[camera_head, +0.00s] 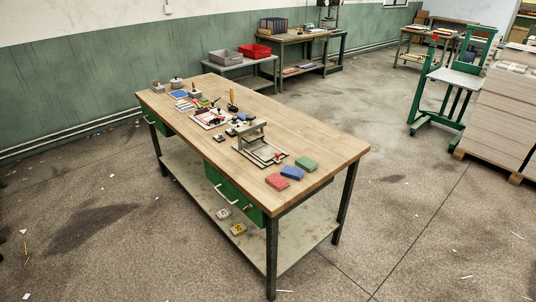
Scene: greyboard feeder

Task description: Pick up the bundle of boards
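Tall stacks of grey boards (503,125) stand on a wooden pallet at the right edge of the head view. I cannot tell which part of them is the bundle. Smaller pale boards or sheets (516,66) lie on top of the stacks, partly cut off by the picture's edge. A green-framed stand (455,79) with a light tabletop is just left of the stacks. Neither of my grippers shows in this view.
A wooden workbench (320,155) with tools and coloured blocks fills the middle. A side table holds grey (225,57) and red (250,52) trays. More benches stand along the back. The concrete floor (420,215) between workbench and stacks is mostly clear, with small scraps.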

